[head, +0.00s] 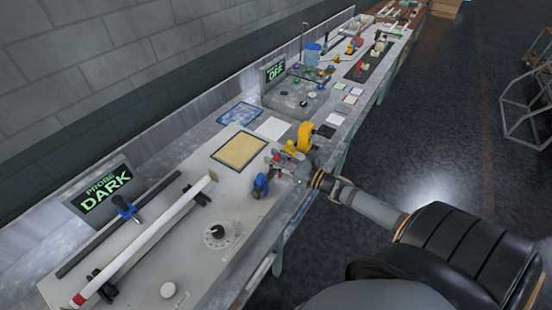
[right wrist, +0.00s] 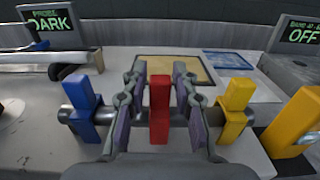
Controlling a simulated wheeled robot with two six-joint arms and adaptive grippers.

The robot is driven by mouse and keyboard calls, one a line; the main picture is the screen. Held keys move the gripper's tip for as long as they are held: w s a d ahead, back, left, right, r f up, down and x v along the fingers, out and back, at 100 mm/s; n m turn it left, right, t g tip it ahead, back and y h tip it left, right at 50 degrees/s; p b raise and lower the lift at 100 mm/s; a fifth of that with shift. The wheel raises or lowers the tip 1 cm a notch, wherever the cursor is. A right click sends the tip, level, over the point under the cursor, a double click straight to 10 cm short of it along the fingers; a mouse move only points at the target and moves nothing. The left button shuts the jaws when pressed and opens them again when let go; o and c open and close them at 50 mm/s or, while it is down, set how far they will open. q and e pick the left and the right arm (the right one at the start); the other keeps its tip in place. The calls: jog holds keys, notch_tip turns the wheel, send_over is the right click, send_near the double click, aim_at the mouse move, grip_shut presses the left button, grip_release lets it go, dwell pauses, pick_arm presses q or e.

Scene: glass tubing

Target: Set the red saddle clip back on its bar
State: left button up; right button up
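The red saddle clip (right wrist: 159,110) stands upright between the two fingers of my right gripper (right wrist: 159,85) in the right wrist view. The fingers are spread, with a narrow gap on each side of the clip. A grey bar (right wrist: 68,115) runs crosswise there, with a blue clip (right wrist: 82,108) to the left and a yellow clip (right wrist: 235,110) to the right. The red clip is level with both. The fingers hide the bar beside it, so I cannot tell whether it is seated. In the head view my right gripper (head: 286,168) is over the bench's front edge. My left gripper is not in view.
A large yellow piece (right wrist: 293,122) stands close to the right of the yellow clip. A tan mat (head: 239,149) lies behind the clips. A white tube (head: 148,236) and a black dial (head: 215,233) are farther left. A grey box with an OFF display (head: 275,69) stands beyond.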

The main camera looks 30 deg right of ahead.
jog(key=shift+o, duration=1.1)
jog(key=v, duration=0.7)
jog(key=shift+s, duration=0.2)
jog(key=shift+d+r, duration=0.1)
notch_tip(320, 180, up, 6)
jog(key=p, duration=0.7)
jog(key=shift+p, duration=0.3)
